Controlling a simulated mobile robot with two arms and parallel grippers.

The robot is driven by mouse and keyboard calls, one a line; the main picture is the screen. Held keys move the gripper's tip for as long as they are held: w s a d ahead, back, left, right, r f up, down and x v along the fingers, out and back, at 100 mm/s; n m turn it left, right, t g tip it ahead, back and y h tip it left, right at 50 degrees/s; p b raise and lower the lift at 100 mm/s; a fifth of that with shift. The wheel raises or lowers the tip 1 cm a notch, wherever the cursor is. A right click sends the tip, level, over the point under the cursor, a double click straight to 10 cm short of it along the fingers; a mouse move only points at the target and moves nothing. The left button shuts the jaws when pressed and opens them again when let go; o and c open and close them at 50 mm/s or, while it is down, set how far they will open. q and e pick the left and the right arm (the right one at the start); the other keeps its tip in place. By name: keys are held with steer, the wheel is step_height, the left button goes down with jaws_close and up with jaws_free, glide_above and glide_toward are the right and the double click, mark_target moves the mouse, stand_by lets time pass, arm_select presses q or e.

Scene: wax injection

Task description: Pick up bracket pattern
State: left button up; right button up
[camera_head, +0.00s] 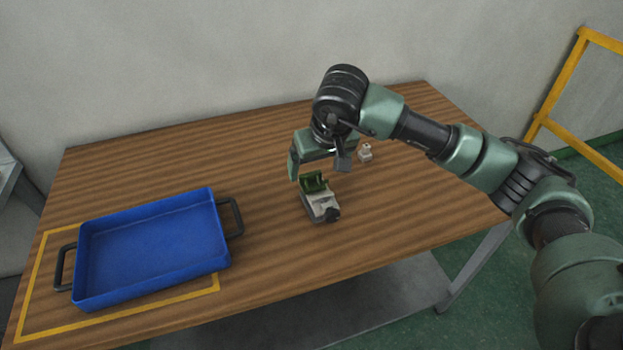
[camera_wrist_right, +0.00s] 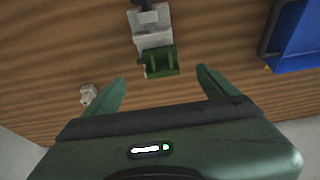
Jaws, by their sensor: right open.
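The bracket pattern (camera_head: 314,183), a dark green piece with raised walls, sits at the far end of a grey-white holder (camera_head: 321,207) on the wooden table. My right gripper (camera_head: 318,166) is open and hangs just behind and above the green piece. In the right wrist view the green piece (camera_wrist_right: 160,62) lies ahead of the gap between the two open fingertips (camera_wrist_right: 161,76), with nothing held. The grey-white holder (camera_wrist_right: 151,28) extends beyond it. My left gripper is not in view.
A blue tray (camera_head: 82,270) with black handles stands at the left within a yellow outline. A small whitish object (camera_head: 365,153) stands right of the gripper; it also shows in the wrist view (camera_wrist_right: 88,95). The table (camera_head: 150,160) between tray and holder is clear.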

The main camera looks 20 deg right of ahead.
mark_target(314, 178)
steer(key=p+x, duration=0.1)
steer(key=x, duration=0.3)
steer(key=shift+w+d+f+p, duration=0.2)
steer(key=shift+f+p, duration=0.1)
steer(key=shift+p, duration=0.05)
steer(key=shift+w+f, duration=0.15)
steer(key=shift+f, duration=0.3)
steer(key=c, duration=1.4)
